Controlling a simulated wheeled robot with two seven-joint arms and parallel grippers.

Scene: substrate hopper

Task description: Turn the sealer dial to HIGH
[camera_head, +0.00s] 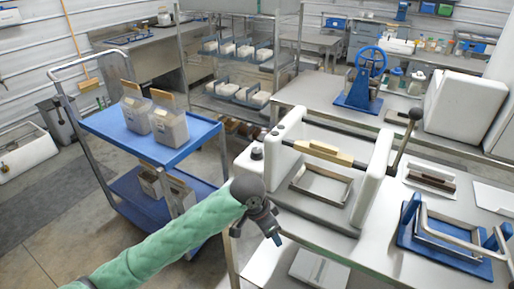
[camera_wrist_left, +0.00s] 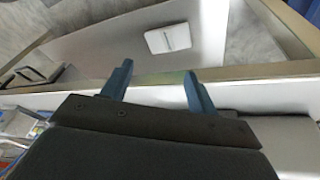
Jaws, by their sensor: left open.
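The sealer (camera_head: 372,183) is a white machine with two upright side walls and a bar with a tan handle across them. It stands on the steel table in the head view. A small dark dial (camera_head: 257,153) shows on its left end; its setting is too small to read. My left gripper (camera_head: 277,241) is in front of and below the dial, clear of it, with its fingers pointing down. In the left wrist view its two blue fingers (camera_wrist_left: 158,90) are apart with nothing between them. The dial cannot be made out there. My right gripper is not in view.
A blue cart (camera_head: 192,136) with filled bags stands to the left. A blue press frame (camera_head: 408,239) stands on the table to the right. A lever with a black knob (camera_head: 416,114) rises beside the sealer. The table's front edge lies near my left gripper.

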